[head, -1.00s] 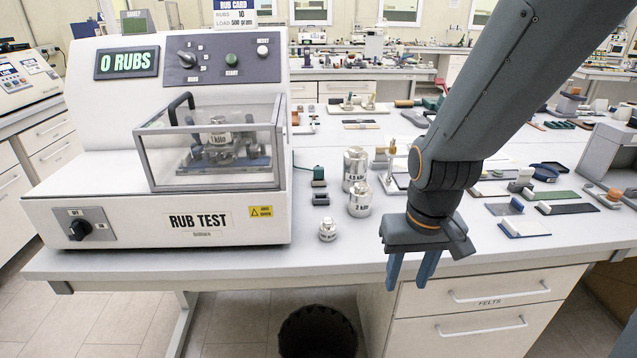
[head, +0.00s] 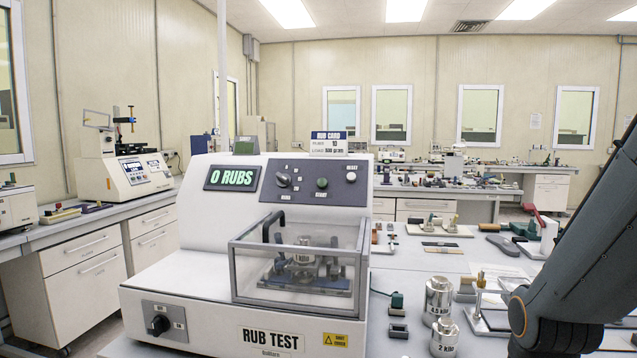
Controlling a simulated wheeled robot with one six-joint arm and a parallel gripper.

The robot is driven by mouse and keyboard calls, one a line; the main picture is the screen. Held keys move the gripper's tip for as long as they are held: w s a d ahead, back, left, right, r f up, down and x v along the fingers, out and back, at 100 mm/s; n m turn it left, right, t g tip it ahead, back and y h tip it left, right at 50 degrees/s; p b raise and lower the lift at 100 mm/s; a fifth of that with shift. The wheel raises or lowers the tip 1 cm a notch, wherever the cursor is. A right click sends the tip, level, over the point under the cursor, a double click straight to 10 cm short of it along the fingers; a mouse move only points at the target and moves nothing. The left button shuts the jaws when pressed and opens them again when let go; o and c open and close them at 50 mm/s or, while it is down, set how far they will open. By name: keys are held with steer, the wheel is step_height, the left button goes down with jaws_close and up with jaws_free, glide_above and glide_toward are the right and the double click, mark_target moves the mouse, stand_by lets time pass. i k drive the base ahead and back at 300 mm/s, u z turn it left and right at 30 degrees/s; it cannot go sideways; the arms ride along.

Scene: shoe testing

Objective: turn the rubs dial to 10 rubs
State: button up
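The rub test machine (head: 190,275) stands on the bench at the centre left. The rubs dial (head: 283,181) is a dark knob on the grey upper panel (head: 312,197), with small marks around it too small to read surely. The green display (head: 232,178) reads 0 RUBS. The rub card (head: 328,142) on top reads RUBS 10 and a load that looks like 500 gram. My arm (head: 585,240) comes in at the right; its gripper is below the picture edge, well to the right of the dial.
A clear-lidded chamber (head: 300,262) with a dark handle projects below the dial. A power switch (head: 160,325) is at lower left. Metal weights (head: 440,300) and a small green-topped piece (head: 397,300) stand right of the machine. Air before the panel is free.

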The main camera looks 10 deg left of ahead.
mark_target(284, 180)
steer(key=z, duration=2.15)
steer(key=k, duration=1.25)
steer(key=u, duration=2.15)
steer(key=i, duration=0.3)
